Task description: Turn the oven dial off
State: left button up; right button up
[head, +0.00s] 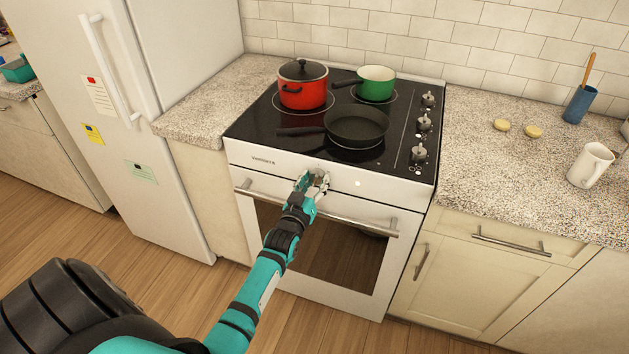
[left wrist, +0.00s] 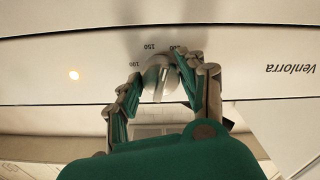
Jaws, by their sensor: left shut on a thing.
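The oven dial is a round metal knob (left wrist: 160,76) on the white front panel, with the numbers 100 and 150 printed by it in the left wrist view. My left gripper (left wrist: 158,88) is shut on the dial, one finger at each side. In the head view my left gripper (head: 314,180) is at the middle of the oven's front panel, above the door handle, and mostly hides the dial. The white oven (head: 270,168) has a dark glass door. The dial's exact setting cannot be read. My right gripper is not in view.
The oven door handle (head: 350,226) runs just below my gripper. On the cooktop stand a red pot (head: 303,92), a green pot (head: 376,86) and a black pan (head: 355,126). Several cooktop knobs (head: 419,153) are at its right. A small light (left wrist: 74,75) shows on the panel.

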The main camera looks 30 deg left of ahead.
pick_arm(q)
jog(key=n, duration=0.4)
jog(key=shift+n+p, duration=0.3)
jog(key=shift+p, duration=0.05)
jog(key=n, duration=0.5)
jog(key=shift+d+n, duration=0.1)
jog(key=shift+n, duration=0.2)
jog(key=n+b, duration=0.1)
jog(key=n, duration=0.5)
jog(key=n+b, duration=0.1)
jog(key=n, duration=0.4)
jog(key=shift+r+n, duration=0.1)
jog(key=shift+n, duration=0.3)
jog(key=n, duration=0.8)
jog(key=n+p, duration=0.1)
jog(key=n, duration=0.4)
jog(key=shift+r, duration=0.1)
jog(key=shift+n+p, duration=0.7)
jog(key=shift+n, duration=1.2)
